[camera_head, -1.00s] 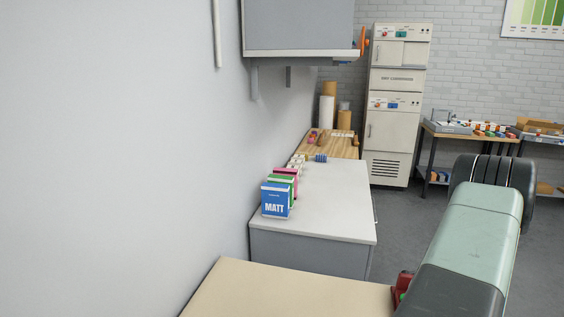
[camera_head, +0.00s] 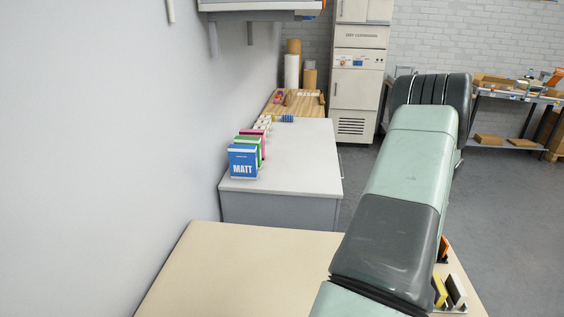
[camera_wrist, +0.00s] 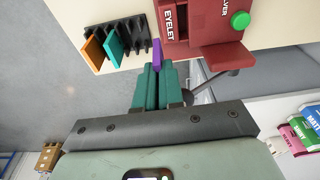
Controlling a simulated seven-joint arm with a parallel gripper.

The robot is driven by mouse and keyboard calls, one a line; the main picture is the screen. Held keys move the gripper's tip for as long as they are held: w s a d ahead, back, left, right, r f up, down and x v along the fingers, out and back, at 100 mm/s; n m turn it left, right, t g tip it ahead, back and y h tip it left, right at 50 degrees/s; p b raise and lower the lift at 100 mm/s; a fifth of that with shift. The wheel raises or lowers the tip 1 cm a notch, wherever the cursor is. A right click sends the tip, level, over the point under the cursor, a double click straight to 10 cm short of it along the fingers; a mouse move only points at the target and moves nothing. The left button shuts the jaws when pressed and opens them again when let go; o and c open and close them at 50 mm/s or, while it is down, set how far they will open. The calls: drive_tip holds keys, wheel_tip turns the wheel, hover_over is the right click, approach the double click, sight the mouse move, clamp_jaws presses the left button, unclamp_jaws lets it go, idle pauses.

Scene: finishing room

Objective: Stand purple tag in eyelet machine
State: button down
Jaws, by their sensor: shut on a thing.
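In the wrist view my gripper (camera_wrist: 155,72) is shut on the purple tag (camera_wrist: 157,54), which sticks out beyond the fingertips. The red eyelet machine (camera_wrist: 213,28), lettered EYELET and with a green button (camera_wrist: 240,20), is just right of the tag. A dark slot-like part lies on its near side, but I cannot tell whether the tag touches the machine. A black rack (camera_wrist: 128,32) stands left of the tag, holding a teal tag (camera_wrist: 114,46) and an orange tag (camera_wrist: 93,52). In the head view my arm hides the gripper and the purple tag.
The cream table (camera_head: 235,265) has clear room left of my arm. Yellow and dark upright pieces (camera_head: 440,291) show at its right. Beyond is a grey counter (camera_head: 295,160) with a blue MATT box (camera_head: 243,161) and other boxes by the wall.

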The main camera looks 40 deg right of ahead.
drive_tip(key=shift+w+a+f, duration=0.3)
drive_tip(key=shift+a+f, duration=0.35)
drive_tip(key=shift+f, duration=0.3)
drive_tip(key=shift+w+a+f, duration=0.35)
drive_tip(key=shift+a+f, duration=0.25)
drive_tip(key=shift+f, duration=0.35)
drive_tip(key=shift+w+a+f, duration=0.3)
drive_tip(key=shift+a+f, duration=0.35)
drive_tip(key=shift+f, duration=0.3)
drive_tip(key=shift+f, duration=0.55)
drive_tip(key=c, duration=1.5)
unclamp_jaws()
drive_tip(key=shift+c, duration=0.2)
wheel_tip(320, 180, up, 11)
drive_tip(key=s+a, duration=0.1)
drive_tip(key=shift+a, duration=0.15)
